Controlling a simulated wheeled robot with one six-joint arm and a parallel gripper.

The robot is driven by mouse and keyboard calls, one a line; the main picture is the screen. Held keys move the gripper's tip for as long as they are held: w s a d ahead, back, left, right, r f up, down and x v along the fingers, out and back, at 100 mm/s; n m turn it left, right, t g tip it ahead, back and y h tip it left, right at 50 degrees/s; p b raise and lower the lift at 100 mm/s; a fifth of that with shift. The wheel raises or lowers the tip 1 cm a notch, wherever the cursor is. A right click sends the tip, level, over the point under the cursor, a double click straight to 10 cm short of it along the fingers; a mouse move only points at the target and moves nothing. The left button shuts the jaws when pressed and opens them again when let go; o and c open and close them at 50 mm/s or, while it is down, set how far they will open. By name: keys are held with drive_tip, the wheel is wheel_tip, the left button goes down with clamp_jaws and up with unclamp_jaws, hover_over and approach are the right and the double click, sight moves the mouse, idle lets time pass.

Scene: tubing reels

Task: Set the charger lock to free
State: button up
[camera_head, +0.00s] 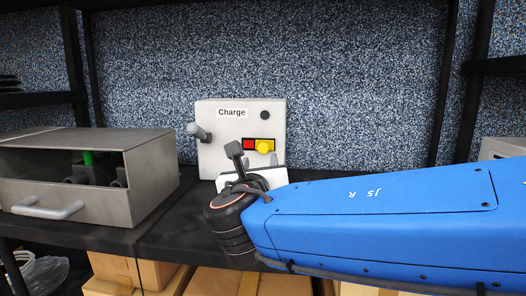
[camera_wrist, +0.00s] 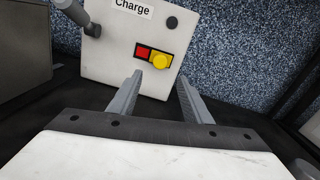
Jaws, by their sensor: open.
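The charger (camera_head: 215,150) is a pale grey box labelled "Charge" standing on a dark shelf against the speckled wall. A red patch (camera_wrist: 143,52) is visible to the left of the knob. A grey lever (camera_head: 199,132) sticks out at the box's left side. My gripper (camera_wrist: 158,92) is open and empty, its two fingers apart below and in front of the knob. In the head view my wrist hides the box's lower part.
A metal cabinet (camera_head: 150,185) with an open front and a handled drawer stands left of the charger. Black shelf posts (camera_head: 88,70) rise on both sides. Cardboard boxes (camera_head: 200,281) sit below the shelf. A black round button (camera_head: 264,115) is on the charger's upper right.

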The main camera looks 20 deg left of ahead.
sight(263, 149)
drive_tip(key=x, duration=1.1)
drive_tip(key=shift+w, duration=0.25)
